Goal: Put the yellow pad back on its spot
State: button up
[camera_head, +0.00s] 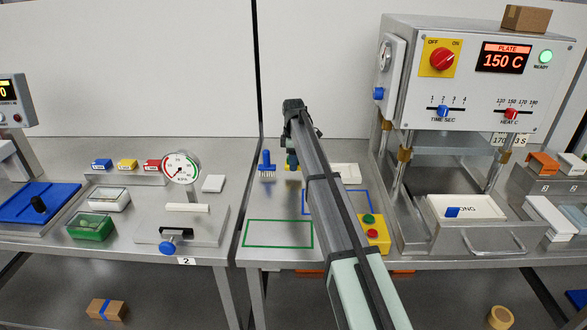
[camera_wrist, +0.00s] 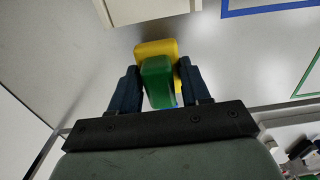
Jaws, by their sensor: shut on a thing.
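In the wrist view, a yellow pad (camera_wrist: 150,47) with a green block-shaped part (camera_wrist: 158,80) in front of it sits between the dark fingers of my gripper (camera_wrist: 160,88). The fingers are shut on it. In the head view only a small bit of yellow (camera_head: 291,167) shows under my gripper (camera_head: 292,155), at the back of the middle table. My arm hides much of that area. I cannot tell whether the pad touches the table. No yellow-marked spot shows.
A blue brush (camera_head: 266,164) stands just left of my gripper. A white tray (camera_head: 345,173) lies right of it, behind a blue outline (camera_head: 368,200). A green outline (camera_head: 279,247) at the front left is empty. A yellow button box (camera_head: 376,238) sits beside my arm.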

jog(key=shift+f, duration=1.65)
jog(key=shift+f, duration=0.1)
jog(key=o, duration=1)
notch_tip(320, 180, up, 12)
jog(key=shift+r, duration=0.15)
